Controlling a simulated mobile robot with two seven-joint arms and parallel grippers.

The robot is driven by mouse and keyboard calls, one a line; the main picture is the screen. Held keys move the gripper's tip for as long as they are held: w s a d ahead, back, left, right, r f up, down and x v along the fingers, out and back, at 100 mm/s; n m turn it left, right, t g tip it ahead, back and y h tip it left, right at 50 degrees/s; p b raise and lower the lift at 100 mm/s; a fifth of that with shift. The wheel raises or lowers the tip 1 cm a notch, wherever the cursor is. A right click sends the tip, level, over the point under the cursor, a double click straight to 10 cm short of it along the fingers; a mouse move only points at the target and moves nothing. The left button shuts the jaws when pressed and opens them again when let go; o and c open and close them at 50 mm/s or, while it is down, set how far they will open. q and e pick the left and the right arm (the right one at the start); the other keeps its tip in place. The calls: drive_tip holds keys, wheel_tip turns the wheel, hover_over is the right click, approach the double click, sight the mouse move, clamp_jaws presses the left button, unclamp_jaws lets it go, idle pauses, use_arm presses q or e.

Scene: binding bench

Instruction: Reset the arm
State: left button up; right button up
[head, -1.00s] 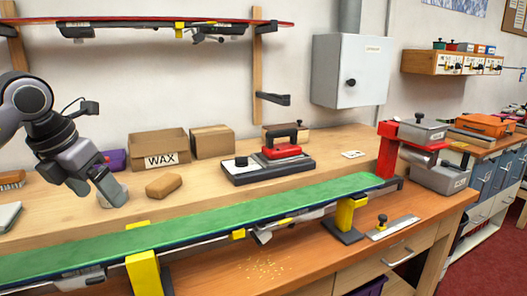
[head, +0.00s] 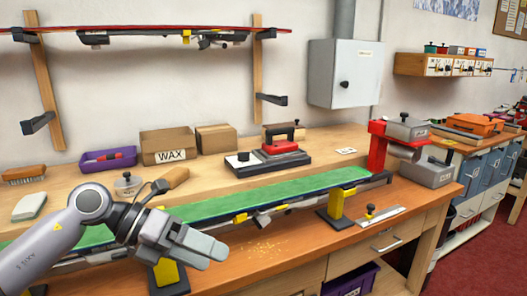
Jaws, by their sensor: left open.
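My left gripper (head: 204,250) hangs over the front of the bench, in front of the green ski (head: 270,197). Its fingers point to the right and look empty, with the jaws open. My left arm comes in from the lower left and hides part of the ski and its left yellow support. A small grey block with a dark knob (head: 127,186) stands on the bench behind the wrist. My right gripper is not in view.
A purple tray (head: 108,167), a brush (head: 24,174) and a white-topped block (head: 29,206) are left. Shavings (head: 265,249) lie on the front bench top.

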use_arm(q)
drive_tip(key=s+d+n+h+p, duration=0.1)
drive_tip(key=s+d+n+h, duration=0.25)
drive_tip(key=d+h, duration=0.2)
drive_tip(key=a+f+n+t+y+p, duration=0.1)
drive_tip(key=a+f+n+t+y, duration=0.6)
drive_tip(key=n, duration=0.7)
drive_tip(key=a+f+n+t+y+p, duration=0.25)
drive_tip(key=f+n+t, duration=0.5)
drive_tip(key=n, duration=0.65)
drive_tip(key=s+a+f+n+g+y, duration=0.2)
drive_tip(key=s+a+f+n, duration=0.1)
drive_tip(key=s+f, duration=0.3)
drive_tip(key=s+a+f+n+g+y, duration=0.2)
drive_tip(key=s+a+f+n+y, duration=0.1)
drive_tip(key=s+f, duration=0.4)
drive_tip(key=shift+s+f+n+g, duration=0.2)
drive_tip(key=shift+s+n+g, duration=0.15)
drive_tip(key=shift+s+n, duration=0.65)
drive_tip(key=shift+s, duration=0.1)
